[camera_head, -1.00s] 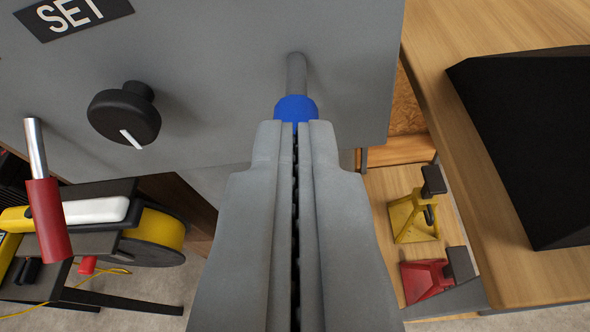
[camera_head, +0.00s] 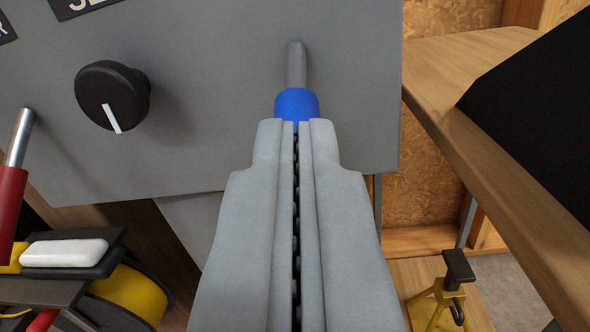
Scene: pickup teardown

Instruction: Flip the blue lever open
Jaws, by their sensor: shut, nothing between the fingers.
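The blue lever (camera_head: 297,103) has a blue grip on a grey metal shaft that comes out of a grey panel (camera_head: 220,70). Only the top of the blue grip shows; my gripper hides the rest. My gripper (camera_head: 297,124) is shut, with its fingertips right at the blue grip in the picture. I cannot tell whether they touch it. Nothing shows between the fingers.
A black knob (camera_head: 112,96) with a white mark and a red-handled lever (camera_head: 10,200) are on the panel to the left. A wooden shelf (camera_head: 450,110) carrying a black object (camera_head: 540,110) is at right. A yellow stand (camera_head: 445,300) is below it.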

